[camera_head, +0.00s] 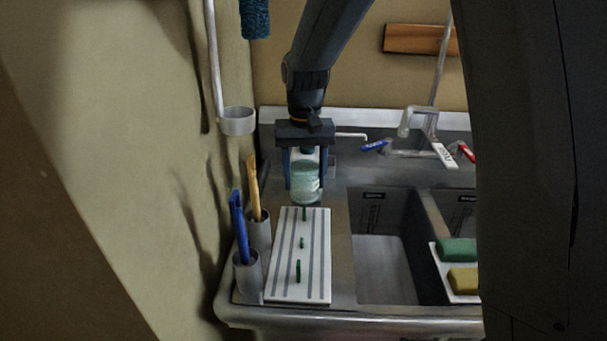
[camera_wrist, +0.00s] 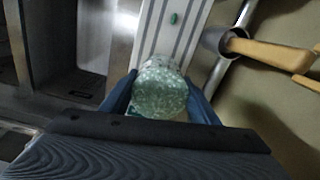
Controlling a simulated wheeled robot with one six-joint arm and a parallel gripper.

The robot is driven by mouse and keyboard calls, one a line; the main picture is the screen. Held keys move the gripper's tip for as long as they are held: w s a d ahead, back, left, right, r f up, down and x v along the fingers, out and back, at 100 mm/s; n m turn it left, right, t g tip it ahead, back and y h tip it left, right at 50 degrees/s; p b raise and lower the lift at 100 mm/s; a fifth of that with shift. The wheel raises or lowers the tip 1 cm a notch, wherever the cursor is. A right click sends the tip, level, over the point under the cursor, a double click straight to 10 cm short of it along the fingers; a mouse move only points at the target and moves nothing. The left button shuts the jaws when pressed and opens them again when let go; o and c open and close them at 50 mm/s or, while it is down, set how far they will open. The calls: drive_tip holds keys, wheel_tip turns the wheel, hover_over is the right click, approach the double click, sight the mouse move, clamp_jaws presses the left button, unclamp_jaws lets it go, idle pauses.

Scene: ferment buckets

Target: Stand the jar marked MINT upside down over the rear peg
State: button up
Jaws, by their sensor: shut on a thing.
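A greenish clear jar (camera_head: 305,186) is held between the blue fingers of my gripper (camera_head: 304,172), which is shut on it. In the head view the jar is above the far end of a white striped peg board (camera_head: 285,291). The rear peg (camera_head: 304,213) shows just below the jar; I cannot tell whether the jar touches it. The middle peg (camera_head: 302,242) and front peg (camera_head: 298,270) are green and bare. In the wrist view the jar (camera_wrist: 162,88) shows end-on, covering the rear peg. No marking is readable on it.
Two grey cups (camera_head: 247,272) with a blue brush (camera_head: 238,226) and a tan-handled brush (camera_head: 254,187) stand left of the board. A sink basin (camera_head: 385,266) lies to the right, with sponges (camera_head: 457,250) beyond it. A wall ring (camera_head: 238,121) hangs at the upper left.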

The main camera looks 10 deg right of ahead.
sight(304, 196)
drive_tip(key=shift+f+b, duration=1.1)
drive_tip(key=shift+f, duration=2.5)
drive_tip(key=shift+s, duration=0.1)
drive_tip(key=shift+f, duration=0.5)
drive_tip(key=o, duration=1.8)
drive_tip(key=shift+o, duration=0.2)
drive_tip(key=shift+r, duration=0.2)
drive_tip(key=shift+r+p, duration=0.85)
drive_tip(key=shift+p, duration=0.05)
drive_tip(key=shift+r, duration=0.2)
